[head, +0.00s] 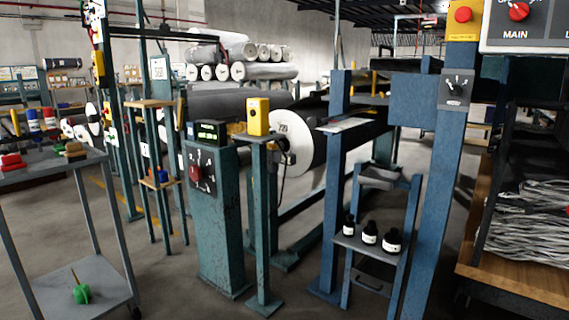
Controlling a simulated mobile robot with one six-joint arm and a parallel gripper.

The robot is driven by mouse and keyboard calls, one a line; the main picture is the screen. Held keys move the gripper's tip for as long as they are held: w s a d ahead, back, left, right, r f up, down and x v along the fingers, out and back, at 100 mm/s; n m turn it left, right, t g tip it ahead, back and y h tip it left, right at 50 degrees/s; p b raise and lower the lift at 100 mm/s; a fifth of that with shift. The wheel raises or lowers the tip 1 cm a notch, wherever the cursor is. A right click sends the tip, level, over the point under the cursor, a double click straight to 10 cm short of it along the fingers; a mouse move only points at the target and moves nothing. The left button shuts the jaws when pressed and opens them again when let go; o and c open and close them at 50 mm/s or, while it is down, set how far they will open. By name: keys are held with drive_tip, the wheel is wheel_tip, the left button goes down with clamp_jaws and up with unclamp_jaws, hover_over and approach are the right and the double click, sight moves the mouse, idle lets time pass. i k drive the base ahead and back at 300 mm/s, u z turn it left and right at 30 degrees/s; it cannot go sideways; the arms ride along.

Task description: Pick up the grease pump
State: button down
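I cannot clearly make out which object is the grease pump. A small green object (81,293) with a thin brown rod sticking up lies on the lower shelf of the grey cart at the left; it could be the pump, but its shape is too small to be sure. Several black bottles with white labels (370,234) stand on a small blue rack right of centre. My gripper is not in view.
The grey cart (105,276) holds a red item (11,161) on top. A green control post (216,225) and a blue column (445,180) stand ahead. A wooden bench (520,275) is at the right. Floor shows between the cart and the green post.

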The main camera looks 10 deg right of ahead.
sight(49, 116)
drive_tip(key=u, duration=4.55)
drive_tip(key=i, duration=0.1)
drive_tip(key=z, duration=3.3)
